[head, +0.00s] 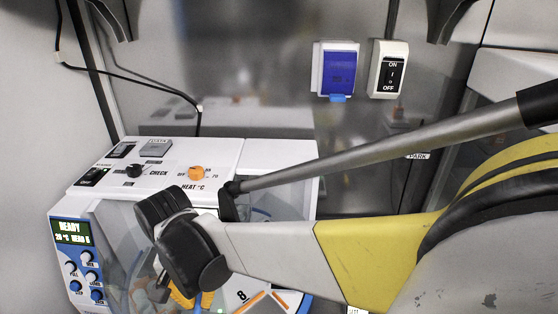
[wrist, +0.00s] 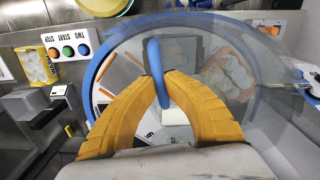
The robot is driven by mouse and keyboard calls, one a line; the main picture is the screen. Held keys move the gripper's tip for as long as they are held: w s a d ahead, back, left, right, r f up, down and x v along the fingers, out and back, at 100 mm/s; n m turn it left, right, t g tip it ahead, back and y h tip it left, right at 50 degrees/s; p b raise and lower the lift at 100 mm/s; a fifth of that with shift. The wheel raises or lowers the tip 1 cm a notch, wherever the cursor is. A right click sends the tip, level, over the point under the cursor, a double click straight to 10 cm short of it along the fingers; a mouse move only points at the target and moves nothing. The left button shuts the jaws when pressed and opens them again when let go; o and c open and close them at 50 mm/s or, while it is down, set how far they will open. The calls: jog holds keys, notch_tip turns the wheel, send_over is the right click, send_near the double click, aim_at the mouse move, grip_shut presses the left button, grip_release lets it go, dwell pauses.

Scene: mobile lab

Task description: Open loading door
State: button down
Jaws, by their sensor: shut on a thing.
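The loading door (wrist: 235,105) appears in the wrist view as a clear, see-through panel with a blue loop handle (wrist: 153,52). My gripper (wrist: 160,88) has its two orange fingers closed on the handle, one on each side. Behind the clear panel is a round drum face with a blue rim (wrist: 93,72) and printed markings. In the head view, my gripper (head: 183,298) shows only partly at the bottom edge, and my arm hides much of the machine front. I cannot tell how far the door stands open.
The white machine (head: 225,152) has switches and an orange heat knob (head: 196,173) on top, and a lit display (head: 71,233) on its left front. A blue-covered socket (head: 338,70) and an on/off switch (head: 389,70) are on the back wall. Coloured buttons (wrist: 68,51) sit left of the drum.

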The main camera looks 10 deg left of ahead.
jog(key=shift+s+a, duration=0.1)
jog(key=shift+a, duration=0.15)
jog(key=c, duration=1.4)
grip_release()
